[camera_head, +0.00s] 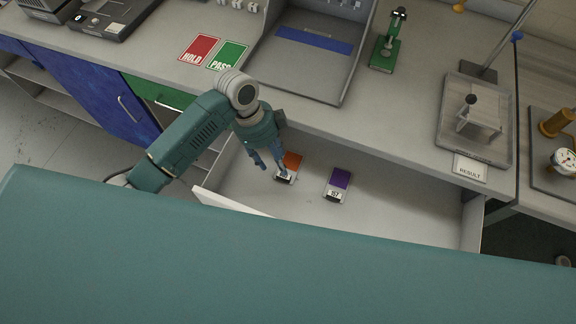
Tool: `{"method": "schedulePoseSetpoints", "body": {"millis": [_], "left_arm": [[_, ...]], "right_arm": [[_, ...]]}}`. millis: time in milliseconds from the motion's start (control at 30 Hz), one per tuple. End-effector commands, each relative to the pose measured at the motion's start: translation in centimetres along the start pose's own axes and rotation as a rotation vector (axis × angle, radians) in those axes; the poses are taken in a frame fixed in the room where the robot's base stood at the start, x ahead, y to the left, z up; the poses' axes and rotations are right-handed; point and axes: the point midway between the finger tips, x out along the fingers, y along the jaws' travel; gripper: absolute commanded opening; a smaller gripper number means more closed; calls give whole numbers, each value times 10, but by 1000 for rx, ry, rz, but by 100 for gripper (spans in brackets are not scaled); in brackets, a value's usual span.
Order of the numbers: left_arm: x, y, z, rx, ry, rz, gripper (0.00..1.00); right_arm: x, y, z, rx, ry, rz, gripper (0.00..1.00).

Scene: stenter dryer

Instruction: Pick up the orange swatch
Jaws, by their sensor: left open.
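The orange swatch (293,161) lies in the open drawer, with a pale numbered label at its near end. My left gripper (270,170) points down into the drawer at the swatch's left side and hides part of its edge and label. It is open, with nothing seen between the fingers. I cannot tell whether the fingers touch the swatch. My right gripper is not in view.
A purple swatch (340,179) lies to the right in the same drawer (400,215). The drawer's walls and the counter edge (350,130) surround it. The drawer floor right of the purple swatch is clear. A grey tray (310,60) stands on the counter behind.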

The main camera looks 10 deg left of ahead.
Motion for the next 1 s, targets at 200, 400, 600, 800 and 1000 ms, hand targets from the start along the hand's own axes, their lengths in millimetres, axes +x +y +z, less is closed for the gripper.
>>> {"method": "schedulePoseSetpoints", "body": {"millis": [200,400,600,800,1000], "left_arm": [[26,0,0,-2,0,0,47],[44,2,-1,-4,1,3,47],[73,2,0,-3,1,0,47],[80,1,1,-1,-1,-2,47],[80,1,1,-2,-1,-2,29]], "right_arm": [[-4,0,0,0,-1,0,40],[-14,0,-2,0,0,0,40],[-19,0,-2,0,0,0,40],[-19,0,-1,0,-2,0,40],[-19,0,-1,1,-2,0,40]]}}
